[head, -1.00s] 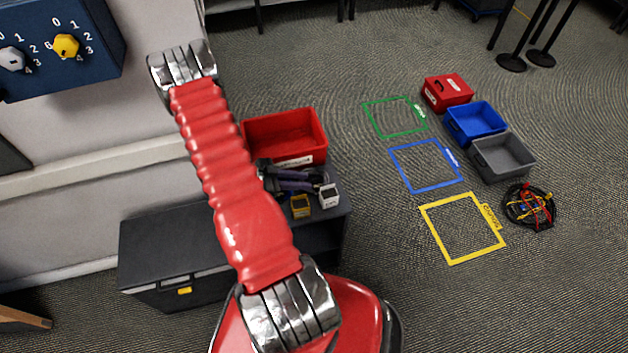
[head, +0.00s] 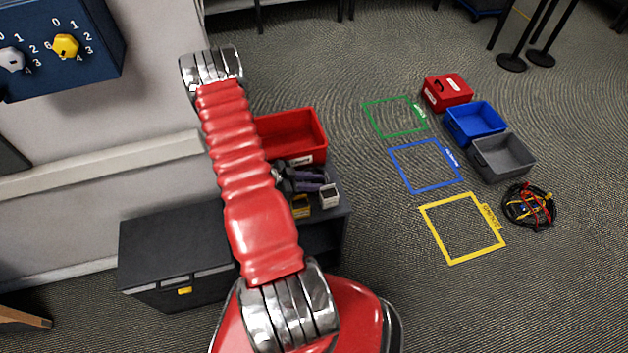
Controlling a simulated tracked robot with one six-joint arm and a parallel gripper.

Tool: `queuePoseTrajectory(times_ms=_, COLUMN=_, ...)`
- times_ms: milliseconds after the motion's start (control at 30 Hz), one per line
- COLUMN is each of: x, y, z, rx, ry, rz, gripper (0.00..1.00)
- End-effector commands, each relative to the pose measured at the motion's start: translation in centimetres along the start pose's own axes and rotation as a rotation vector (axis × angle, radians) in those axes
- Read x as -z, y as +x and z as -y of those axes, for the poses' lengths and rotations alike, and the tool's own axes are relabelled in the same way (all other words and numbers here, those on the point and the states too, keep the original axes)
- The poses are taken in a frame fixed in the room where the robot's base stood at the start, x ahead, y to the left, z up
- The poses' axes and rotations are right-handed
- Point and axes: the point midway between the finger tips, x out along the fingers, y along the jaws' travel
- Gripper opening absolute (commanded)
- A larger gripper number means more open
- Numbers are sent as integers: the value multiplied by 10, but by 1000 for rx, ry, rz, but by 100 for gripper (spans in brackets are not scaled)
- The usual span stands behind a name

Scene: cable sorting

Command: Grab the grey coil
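No grey coil can be made out clearly. A tangled bundle of black, red, yellow and blue cables (head: 529,206) lies on the floor at the right, below the grey bin. My arm hides much of that area, and no fingertips can be clearly seen.
A red bin (head: 294,134) stands at the cabinet, with small yellow (head: 301,207) and white (head: 328,196) items near it. Red (head: 447,92), blue (head: 475,123) and grey (head: 503,157) containers line the floor. Green (head: 395,116), blue (head: 426,165) and yellow (head: 462,228) outlined squares are empty.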

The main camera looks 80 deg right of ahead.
Motion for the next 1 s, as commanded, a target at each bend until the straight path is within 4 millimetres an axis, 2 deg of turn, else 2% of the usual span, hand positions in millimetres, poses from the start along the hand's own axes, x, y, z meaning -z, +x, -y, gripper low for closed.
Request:
queuePoseTrajectory(times_ms=533, x=0, y=0, z=0, rx=1, ry=0, rz=0, gripper=23)
queuePoseTrajectory(times_ms=867, x=0, y=0, z=0, rx=1, ry=0, rz=0, gripper=0)
queuePoseTrajectory(times_ms=1000, x=0, y=0, z=0, rx=1, ry=0, rz=0, gripper=0)
